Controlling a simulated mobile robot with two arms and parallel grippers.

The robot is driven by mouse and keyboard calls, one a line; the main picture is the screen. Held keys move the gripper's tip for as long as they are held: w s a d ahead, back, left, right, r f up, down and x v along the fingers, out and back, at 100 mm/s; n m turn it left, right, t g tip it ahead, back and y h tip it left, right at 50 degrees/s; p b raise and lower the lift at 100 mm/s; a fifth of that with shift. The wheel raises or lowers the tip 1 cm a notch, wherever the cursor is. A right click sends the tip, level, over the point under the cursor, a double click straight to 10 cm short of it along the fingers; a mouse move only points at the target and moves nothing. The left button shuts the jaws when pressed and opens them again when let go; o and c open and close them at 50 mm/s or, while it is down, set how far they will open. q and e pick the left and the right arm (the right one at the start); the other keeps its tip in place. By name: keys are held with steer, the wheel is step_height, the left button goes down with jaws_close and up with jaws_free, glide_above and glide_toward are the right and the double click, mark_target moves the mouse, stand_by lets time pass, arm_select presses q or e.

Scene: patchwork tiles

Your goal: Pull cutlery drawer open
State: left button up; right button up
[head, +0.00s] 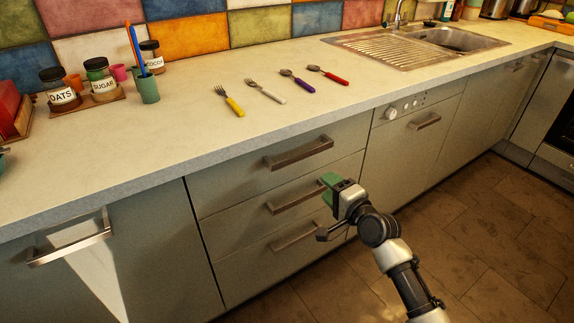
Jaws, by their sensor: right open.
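A stack of three grey drawers sits under the counter, and all look shut. The top drawer (240,177) has a bar handle (299,153). The middle drawer (235,215) has a handle (290,199), and the bottom drawer (240,275) has one (295,238). No label shows which is the cutlery drawer. My right gripper (328,184) is open and empty, with green on its fingers. It is in front of the drawers, near the right end of the middle handle and below the top handle. Whether it touches anything is unclear. My left gripper is out of view.
A fork with a yellow handle (234,106), a white-handled fork (267,93), a purple spoon (299,82) and a red spoon (329,76) lie on the counter (190,130). A cupboard (110,270) stands left, a dishwasher (405,150) right. The floor (480,240) is clear.

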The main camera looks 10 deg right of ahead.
mark_target(304, 156)
steer(key=shift+t+y, duration=0.4)
steer(key=shift+y, duration=0.1)
steer(key=w+a+r, duration=0.1)
steer(key=w, duration=0.2)
steer(key=w+a+r+b, duration=0.1)
steer(key=w, duration=0.2)
steer(key=w+a+r, duration=0.1)
steer(key=w, duration=0.2)
steer(key=shift+w+a+r+b, duration=0.15)
steer(key=shift+a+b, duration=0.2)
steer(key=shift+a, duration=0.05)
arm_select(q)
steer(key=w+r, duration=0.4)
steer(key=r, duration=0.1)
arm_select(e)
steer(key=shift+w+a, duration=0.2)
steer(key=shift+w, duration=0.3)
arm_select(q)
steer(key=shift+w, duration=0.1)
arm_select(e)
jaws_close()
